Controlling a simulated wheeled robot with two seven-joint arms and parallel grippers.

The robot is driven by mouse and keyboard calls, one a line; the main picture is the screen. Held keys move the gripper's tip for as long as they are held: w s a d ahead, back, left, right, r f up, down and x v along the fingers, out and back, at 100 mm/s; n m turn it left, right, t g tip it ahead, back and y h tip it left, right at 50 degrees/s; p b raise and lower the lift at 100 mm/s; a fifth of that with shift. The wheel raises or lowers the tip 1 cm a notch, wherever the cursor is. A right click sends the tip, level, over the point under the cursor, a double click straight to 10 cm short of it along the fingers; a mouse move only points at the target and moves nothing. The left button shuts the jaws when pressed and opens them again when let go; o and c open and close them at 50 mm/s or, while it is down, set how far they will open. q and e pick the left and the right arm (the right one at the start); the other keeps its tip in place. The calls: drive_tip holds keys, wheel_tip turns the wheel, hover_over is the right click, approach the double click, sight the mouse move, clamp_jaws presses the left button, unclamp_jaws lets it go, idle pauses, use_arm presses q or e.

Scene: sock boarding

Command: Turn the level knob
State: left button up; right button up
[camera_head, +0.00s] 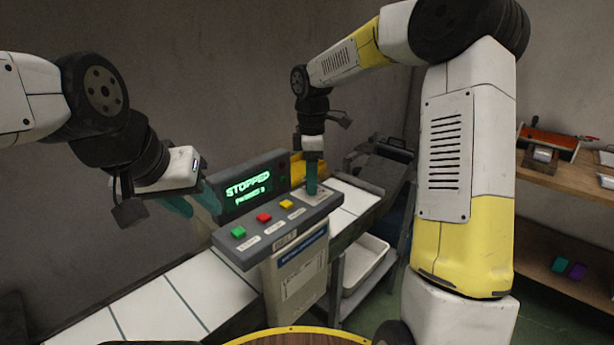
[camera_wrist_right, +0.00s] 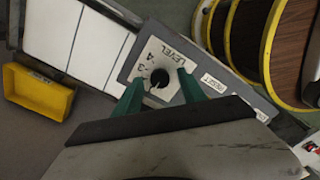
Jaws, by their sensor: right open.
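The level knob (camera_wrist_right: 160,79) is a small dark round knob on a pale plate marked LEVEL, with the numerals 3 and 4 readable, at the end of the grey control panel (camera_head: 262,240). My right gripper (camera_wrist_right: 159,74) is open, with one green fingertip on each side of the knob. I cannot tell whether the fingers touch it. In the head view my right gripper (camera_head: 312,184) points straight down over the panel's far right end and hides the knob. My left gripper (camera_head: 195,203) is open and empty, left of the panel.
The panel has green (camera_head: 239,232), red (camera_head: 263,217) and yellow (camera_head: 286,204) buttons. A display (camera_head: 250,186) behind reads STOPPED. A white-slatted conveyor (camera_head: 180,305) runs behind the panel. A yellow bin (camera_wrist_right: 38,92) shows in the wrist view. Shelves (camera_head: 570,180) stand right.

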drive_tip(key=shift+f, duration=0.15)
clamp_jaws()
idle(0.4)
drive_tip(key=m, duration=0.7)
drive_tip(key=shift+m, duration=0.3)
drive_tip(key=m, duration=0.4)
drive_tip(key=shift+m, duration=2.1)
